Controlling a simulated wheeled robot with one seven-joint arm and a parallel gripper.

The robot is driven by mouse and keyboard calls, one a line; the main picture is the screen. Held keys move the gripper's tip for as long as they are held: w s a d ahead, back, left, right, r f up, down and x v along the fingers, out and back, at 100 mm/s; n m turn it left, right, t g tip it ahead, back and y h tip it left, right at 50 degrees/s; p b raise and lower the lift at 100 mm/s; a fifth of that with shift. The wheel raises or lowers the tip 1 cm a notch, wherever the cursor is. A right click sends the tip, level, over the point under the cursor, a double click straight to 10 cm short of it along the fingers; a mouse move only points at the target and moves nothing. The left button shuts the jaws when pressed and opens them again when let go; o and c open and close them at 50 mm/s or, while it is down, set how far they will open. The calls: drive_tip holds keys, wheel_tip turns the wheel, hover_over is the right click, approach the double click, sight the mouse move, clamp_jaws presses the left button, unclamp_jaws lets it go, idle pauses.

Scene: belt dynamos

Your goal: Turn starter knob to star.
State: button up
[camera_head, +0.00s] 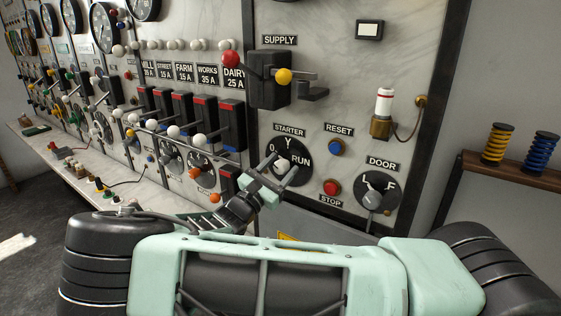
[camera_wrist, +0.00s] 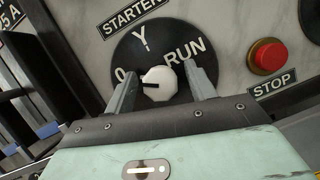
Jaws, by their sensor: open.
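The starter dial (camera_head: 302,149) is a round black plate on the marble panel, marked 0, Y and RUN. It also shows in the wrist view (camera_wrist: 133,53). Its white knob (camera_wrist: 160,82) sits at the dial's middle, with a dark line on its left side towards the 0. My gripper (camera_head: 284,167) is open at the dial. In the wrist view its fingers (camera_wrist: 163,86) stand left and right of the knob, with a visible gap on the right; contact on the left is unclear.
The red stop button (camera_head: 331,187) and blue reset button (camera_head: 336,147) are close on the right. The door dial (camera_head: 379,190) is further right.

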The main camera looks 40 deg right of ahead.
drive_tip(key=shift+d+r, duration=0.1)
drive_tip(key=shift+d, duration=0.15)
drive_tip(key=c, duration=1)
drive_tip(key=shift+o, duration=0.2)
drive_tip(key=shift+m+g+b, duration=0.3)
drive_tip(key=shift+m+g, duration=0.1)
drive_tip(key=shift+m, duration=0.1)
drive_tip(key=m+g+b, duration=0.1)
drive_tip(key=m, duration=0.2)
drive_tip(key=m+g+b, duration=0.1)
drive_tip(key=m+b, duration=0.1)
drive_tip(key=m, duration=0.1)
drive_tip(key=shift+f+g, duration=0.2)
drive_tip(key=shift+g, duration=0.2)
drive_tip(key=m+g+y+b, duration=0.1)
drive_tip(key=m, duration=0.3)
drive_tip(key=m+g+y+b, duration=0.1)
drive_tip(key=m+b, duration=0.1)
drive_tip(key=m, duration=0.1)
drive_tip(key=shift+m+y, duration=0.3)
drive_tip(key=shift+m, duration=0.1)
